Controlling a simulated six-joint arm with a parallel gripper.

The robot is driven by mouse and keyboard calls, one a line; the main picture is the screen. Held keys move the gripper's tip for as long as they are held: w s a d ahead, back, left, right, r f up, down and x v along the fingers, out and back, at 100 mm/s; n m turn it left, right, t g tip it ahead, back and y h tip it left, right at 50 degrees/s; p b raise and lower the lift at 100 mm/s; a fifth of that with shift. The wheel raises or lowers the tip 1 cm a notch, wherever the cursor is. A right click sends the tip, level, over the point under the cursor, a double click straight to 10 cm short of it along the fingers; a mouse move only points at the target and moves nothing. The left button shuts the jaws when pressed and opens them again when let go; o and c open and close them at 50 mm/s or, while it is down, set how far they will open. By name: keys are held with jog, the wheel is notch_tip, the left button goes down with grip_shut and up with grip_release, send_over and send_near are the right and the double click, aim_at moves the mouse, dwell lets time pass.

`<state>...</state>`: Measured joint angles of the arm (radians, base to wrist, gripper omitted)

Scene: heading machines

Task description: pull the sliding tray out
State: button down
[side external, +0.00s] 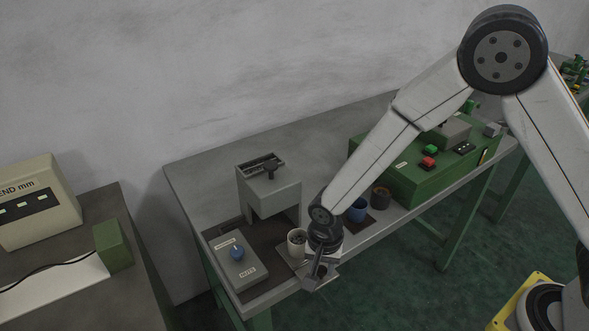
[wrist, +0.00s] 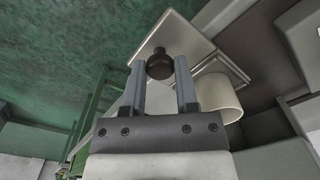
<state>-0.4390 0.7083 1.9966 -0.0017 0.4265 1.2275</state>
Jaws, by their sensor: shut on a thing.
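The sliding tray is a pale flat plate (wrist: 172,33) with a dark round knob (wrist: 159,68) at its front, seen in the wrist view. My gripper (wrist: 159,72) is shut on the knob, with one finger on each side. In the side view my gripper (side external: 316,276) is low at the front edge of the bench, and the pale tray (side external: 328,279) shows beside and below it, reaching past the edge. My wrist hides part of the tray there, and the knob is not clear in that view.
A cream cup (side external: 297,243) stands close to my gripper and shows right of the fingers in the wrist view (wrist: 217,97). A grey box with a blue dial (side external: 236,262), a grey machine head (side external: 270,190), a blue cup (side external: 358,211) and a green machine (side external: 420,170) stand around it.

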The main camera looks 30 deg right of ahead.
jog(key=shift+s, duration=0.25)
jog(key=shift+c, duration=1.9)
grip_release()
jog(key=shift+w+r, duration=0.1)
jog(key=shift+r, duration=3.8)
